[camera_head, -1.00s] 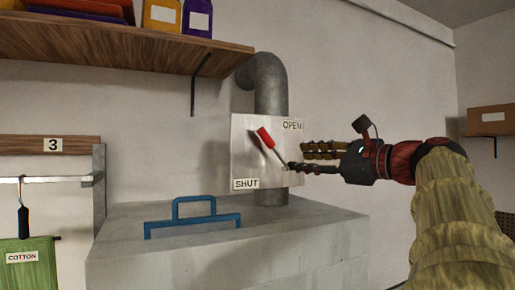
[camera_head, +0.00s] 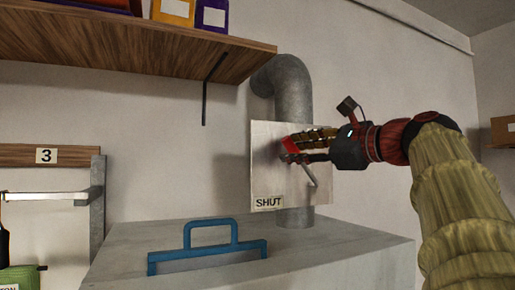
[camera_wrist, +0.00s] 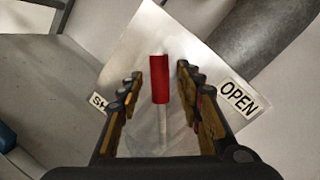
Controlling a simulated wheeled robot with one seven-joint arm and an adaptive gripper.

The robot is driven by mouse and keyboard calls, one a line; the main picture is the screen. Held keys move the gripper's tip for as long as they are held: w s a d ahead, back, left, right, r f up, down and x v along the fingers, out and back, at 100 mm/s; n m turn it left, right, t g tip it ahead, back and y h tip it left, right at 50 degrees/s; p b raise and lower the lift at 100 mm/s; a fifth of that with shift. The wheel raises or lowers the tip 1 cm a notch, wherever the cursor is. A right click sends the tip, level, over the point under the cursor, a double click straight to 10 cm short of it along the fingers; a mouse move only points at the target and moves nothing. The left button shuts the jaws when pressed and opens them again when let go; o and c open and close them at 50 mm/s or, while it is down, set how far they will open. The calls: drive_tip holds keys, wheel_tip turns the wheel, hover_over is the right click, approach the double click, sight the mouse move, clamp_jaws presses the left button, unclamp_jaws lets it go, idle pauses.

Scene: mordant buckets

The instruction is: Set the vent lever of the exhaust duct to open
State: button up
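The vent lever has a red handle (camera_head: 290,146) on a thin metal rod (camera_head: 311,174), set on a pale plate (camera_head: 263,172) in front of the grey exhaust duct (camera_head: 293,92). The lever leans up and left from its pivot. A SHUT label (camera_head: 269,203) is at the plate's lower left. The OPEN label (camera_wrist: 239,98) shows in the wrist view and is hidden in the head view. My gripper (camera_head: 285,150) is at the handle. In the wrist view the red handle (camera_wrist: 160,80) stands between my open fingers (camera_wrist: 160,85), with gaps on both sides.
A grey block (camera_head: 350,255) with a blue-handled frame (camera_head: 208,252) stands below the plate. A wooden shelf (camera_head: 130,50) with containers hangs at the upper left. A rail (camera_head: 50,198) is at the left. Bare wall lies left of the plate.

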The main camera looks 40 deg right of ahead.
drive_tip(key=shift+w, duration=0.75)
drive_tip(key=shift+a, duration=0.1)
drive_tip(key=shift+c, duration=1.2)
clamp_jaws()
